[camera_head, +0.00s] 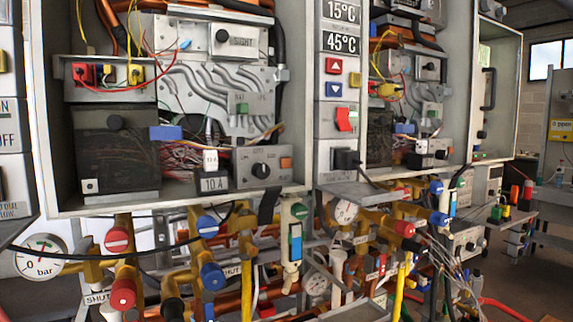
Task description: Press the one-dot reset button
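No button with a clear one-dot mark can be made out. A white plate above carries another round black knob (222,35). A grey box (263,166) at lower right has a dark dial and an orange part. The middle panel has a red up-arrow button (334,65), a blue down-arrow button (334,89) and a red rocker switch (345,120). Neither gripper shows.
A second open cabinet (420,70) with similar parts stands to the right. Below are yellow and copper pipes, red and blue valve handles, and a pressure gauge (40,256). A black cable crosses in front at lower left. Open floor shows at far right.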

